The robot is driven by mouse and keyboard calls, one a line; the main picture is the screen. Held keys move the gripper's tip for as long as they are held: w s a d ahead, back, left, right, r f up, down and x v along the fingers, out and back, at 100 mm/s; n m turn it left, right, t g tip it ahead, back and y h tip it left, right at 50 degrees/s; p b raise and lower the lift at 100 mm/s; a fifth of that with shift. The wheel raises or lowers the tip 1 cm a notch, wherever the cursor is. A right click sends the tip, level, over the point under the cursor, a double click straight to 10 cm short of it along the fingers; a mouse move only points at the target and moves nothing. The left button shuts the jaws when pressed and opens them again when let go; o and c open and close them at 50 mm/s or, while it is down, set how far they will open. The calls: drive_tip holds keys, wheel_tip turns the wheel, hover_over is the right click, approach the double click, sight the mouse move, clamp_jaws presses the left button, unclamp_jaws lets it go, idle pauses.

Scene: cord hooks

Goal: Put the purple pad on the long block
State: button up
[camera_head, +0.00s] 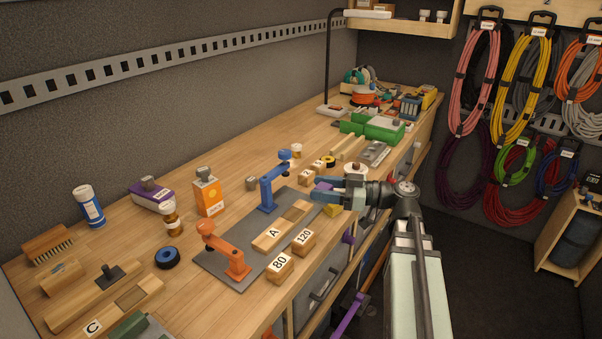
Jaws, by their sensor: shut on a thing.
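My gripper (318,195) reaches in from the right over the right end of the grey mat (225,262). It is shut on a small purple piece that looks like the purple pad (323,186), largely hidden by the fingers. A long wooden block marked A (268,238) lies on the mat, left of and below my gripper in the picture, with a darker patch on its far part. Another long block marked C (110,312) lies at the near left. Which one is meant by the long block, I cannot tell.
A blue clamp (268,190) and an orange clamp (226,252) stand on the mat. Blocks marked 120 (303,242) and 80 (280,268) lie by the front edge. A yellow piece (332,210) is just under my gripper. Bottles and boxes stand behind the mat.

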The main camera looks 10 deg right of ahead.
idle(0.3)
drive_tip(key=shift+f, duration=4.8)
drive_tip(key=shift+f, duration=0.1)
drive_tip(key=o, duration=1)
drive_tip(key=shift+o, duration=0.2)
drive_tip(key=shift+f, duration=0.1)
drive_tip(key=v, duration=1.3)
drive_tip(key=shift+r, duration=0.25)
drive_tip(key=shift+d, duration=0.45)
drive_tip(key=shift+c, duration=0.8)
